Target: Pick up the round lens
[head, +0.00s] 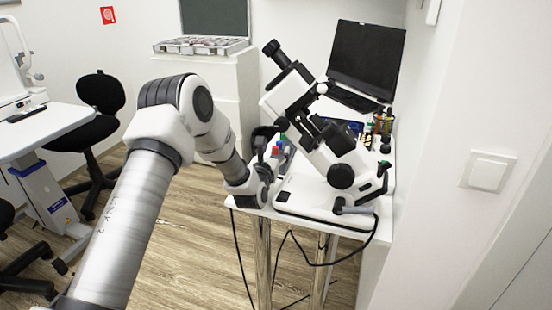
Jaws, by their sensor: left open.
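My left arm reaches in from the lower left, and its gripper (268,142) is beside the white microscope (318,128), over the left part of the small white table (250,203). The gripper is small and partly hidden by its own wrist; it is open, and I see nothing held in it. I cannot make out a single round lens. An open case (203,46) with many small pieces in rows stands on the white cabinet at the back; its pieces are too small to tell apart. My right gripper is not in view.
A black laptop (366,58) and several small bottles (383,122) stand behind the microscope. Cables (300,254) hang below the table. A black chair (100,95) and another white table (62,130) are at the left. A wall closes the right side.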

